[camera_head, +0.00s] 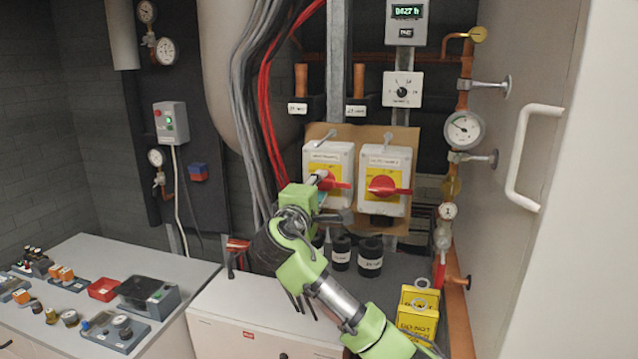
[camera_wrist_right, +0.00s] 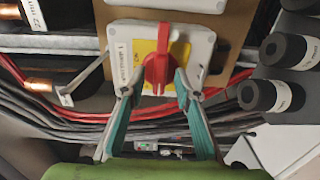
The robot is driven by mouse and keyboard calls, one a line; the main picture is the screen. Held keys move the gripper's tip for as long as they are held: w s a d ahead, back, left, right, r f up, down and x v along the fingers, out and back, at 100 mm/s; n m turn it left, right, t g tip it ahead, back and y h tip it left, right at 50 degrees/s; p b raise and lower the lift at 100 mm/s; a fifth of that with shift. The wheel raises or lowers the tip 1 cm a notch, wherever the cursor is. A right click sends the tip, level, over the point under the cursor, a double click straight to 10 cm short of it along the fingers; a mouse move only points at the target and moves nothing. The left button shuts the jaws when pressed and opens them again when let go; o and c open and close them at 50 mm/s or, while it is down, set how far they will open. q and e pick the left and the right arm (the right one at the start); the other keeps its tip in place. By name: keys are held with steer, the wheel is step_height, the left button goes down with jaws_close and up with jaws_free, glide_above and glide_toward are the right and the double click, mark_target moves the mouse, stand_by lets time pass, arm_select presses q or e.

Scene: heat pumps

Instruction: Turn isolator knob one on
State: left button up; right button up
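Two white isolator boxes hang side by side on a brown board. The left isolator box (camera_head: 330,158) has a red knob (camera_head: 330,182) on a yellow plate, its handle pointing roughly sideways. The right isolator box (camera_head: 385,165) has a similar red knob (camera_head: 383,187), also sideways. My right gripper (camera_head: 318,184) is at the left box's knob and partly hides it. In the right wrist view the red knob (camera_wrist_right: 160,68) lies between the tips of my right gripper (camera_wrist_right: 156,86). The fingers are apart, with a gap beside the knob on the left. My left gripper is not in view.
Red and grey cables (camera_head: 268,90) run down left of the boxes. Gauges and copper pipes (camera_head: 463,130) stand at right, by a white door with a handle (camera_head: 524,150). Black pipe stubs (camera_head: 370,255) and a yellow lockout box (camera_head: 417,315) sit below. A grey workbench (camera_head: 130,255) is at left.

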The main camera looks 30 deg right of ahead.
jaws_close()
steer(key=shift+f, duration=0.1)
steer(key=shift+f+m+b, duration=0.2)
steer(key=shift+m+b, duration=0.4)
steer(key=shift+b, duration=0.45)
steer(key=m+b, duration=0.7)
steer(key=shift+b, duration=0.4)
steer(key=m+b, duration=0.4)
steer(key=m, duration=0.1)
steer(key=m+b, duration=0.2)
steer(key=m, duration=0.2)
steer(key=shift+r, duration=0.2)
steer(key=shift+m+b, duration=0.3)
steer(key=shift+m, duration=0.1)
